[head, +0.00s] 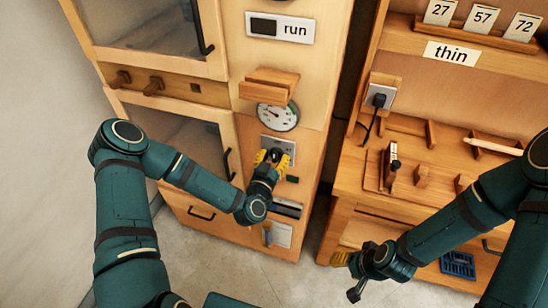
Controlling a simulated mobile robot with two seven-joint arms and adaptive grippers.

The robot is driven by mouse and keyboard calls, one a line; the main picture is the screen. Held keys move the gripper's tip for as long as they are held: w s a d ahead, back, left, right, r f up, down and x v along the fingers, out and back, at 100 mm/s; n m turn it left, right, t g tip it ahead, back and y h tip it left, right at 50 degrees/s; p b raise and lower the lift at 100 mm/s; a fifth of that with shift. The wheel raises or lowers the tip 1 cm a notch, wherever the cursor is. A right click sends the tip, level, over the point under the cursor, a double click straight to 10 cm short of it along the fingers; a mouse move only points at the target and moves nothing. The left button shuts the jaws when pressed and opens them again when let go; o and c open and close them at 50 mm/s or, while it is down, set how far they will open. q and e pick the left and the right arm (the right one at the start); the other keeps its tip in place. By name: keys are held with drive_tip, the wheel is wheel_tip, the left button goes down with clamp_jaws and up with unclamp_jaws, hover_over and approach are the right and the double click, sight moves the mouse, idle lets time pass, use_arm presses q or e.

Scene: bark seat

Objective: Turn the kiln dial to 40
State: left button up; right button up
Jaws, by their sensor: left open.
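The kiln is a tall wooden cabinet (302,190) with a round white gauge (277,117) on its front, its needle and numbers too small to read. Below the gauge is a grey plate (288,146), where a dark knob seems to sit, mostly hidden by my gripper. My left gripper (272,156) is open in front of this plate, its yellow-padded fingers on either side of the knob's place. I cannot tell whether they touch it. My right gripper (350,274) is open and empty, low in front of the right-hand bench, away from the kiln.
A wooden ledge (269,84) juts out just above the gauge. A "run" sign (280,27) is higher up. The workbench (365,185) at right holds wooden racks; a blue tray (458,265) is lower.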

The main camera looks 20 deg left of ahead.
use_arm(q)
clamp_jaws()
drive_tip(key=shift+m, duration=0.3)
use_arm(e)
drive_tip(key=shift+f, duration=0.1)
use_arm(q)
drive_tip(key=shift+d+m+b, duration=0.1)
drive_tip(key=shift+m+b, duration=0.55)
drive_tip(key=shift+m, duration=0.35)
drive_tip(key=shift+m+b, duration=0.6)
drive_tip(key=shift+m, duration=0.3)
drive_tip(key=m+b, duration=0.4)
drive_tip(key=shift+d+f, duration=0.1)
drive_tip(key=shift+f, duration=0.05)
drive_tip(key=shift+m+b, duration=1.55)
drive_tip(key=shift+m, duration=0.15)
use_arm(e)
wheel_tip(320, 180, down, 9)
drive_tip(key=s, duration=0.1)
drive_tip(key=shift+a+f, duration=0.1)
drive_tip(key=shift+f, duration=0.05)
use_arm(q)
unclamp_jaws()
